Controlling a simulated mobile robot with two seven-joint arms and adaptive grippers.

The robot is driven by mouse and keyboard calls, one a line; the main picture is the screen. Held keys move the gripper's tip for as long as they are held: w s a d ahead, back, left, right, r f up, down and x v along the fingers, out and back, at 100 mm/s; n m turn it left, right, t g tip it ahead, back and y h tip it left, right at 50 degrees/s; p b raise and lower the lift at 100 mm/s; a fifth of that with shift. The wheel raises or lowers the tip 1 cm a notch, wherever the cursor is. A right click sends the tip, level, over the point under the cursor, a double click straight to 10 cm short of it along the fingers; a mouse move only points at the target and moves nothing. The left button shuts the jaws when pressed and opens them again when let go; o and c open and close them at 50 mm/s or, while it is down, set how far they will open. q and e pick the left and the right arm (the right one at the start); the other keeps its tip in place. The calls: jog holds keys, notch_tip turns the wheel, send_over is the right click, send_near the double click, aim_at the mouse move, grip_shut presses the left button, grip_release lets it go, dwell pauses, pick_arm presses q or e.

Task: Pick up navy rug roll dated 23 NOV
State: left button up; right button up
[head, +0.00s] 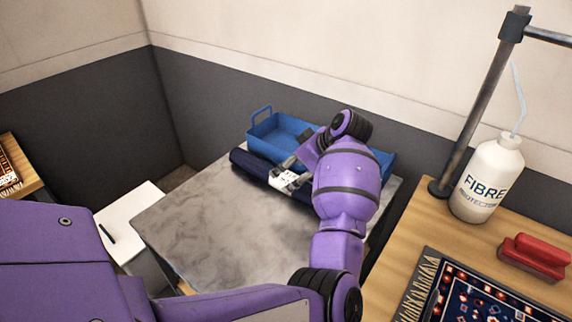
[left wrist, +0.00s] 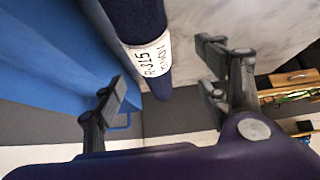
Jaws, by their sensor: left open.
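A navy rug roll (head: 246,163) lies along the back of a grey stone-topped table (head: 200,225), just in front of a blue tray. It carries a white label, which in the left wrist view (left wrist: 150,56) reads something like "R-315" with "NOV" below; the day number is not clear. My left gripper (head: 286,176) is at the label. In the left wrist view, its open fingers (left wrist: 162,82) stand apart on either side of the roll (left wrist: 140,18), with nothing clamped. My left arm hides the roll's right part in the head view. My right gripper is not in view.
The blue tray (head: 262,141) stands right behind the roll, against the wall side. A wooden table at right holds a white FIBRE bottle (head: 487,180), a red brush-like block (head: 534,256) and a patterned rug (head: 480,300). The grey table's front is clear.

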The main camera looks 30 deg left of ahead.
aim_at(290, 177)
pick_arm(q)
jog(key=shift+w+d+h, duration=0.4)
jog(key=shift+w+d, duration=0.1)
jog(key=shift+d, duration=0.4)
jog(key=shift+w+d+f+m, duration=0.1)
jog(key=shift+f+m, duration=0.1)
jog(key=shift+m, duration=0.1)
jog(key=shift+x, duration=1.1)
jog(key=x, duration=0.4)
jog(key=shift+a+f, duration=0.15)
jog(key=shift+a, duration=0.2)
jog(key=shift+a+f, duration=0.1)
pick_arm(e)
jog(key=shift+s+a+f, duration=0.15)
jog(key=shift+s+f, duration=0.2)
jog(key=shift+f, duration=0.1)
pick_arm(q)
jog(key=c, duration=1.7)
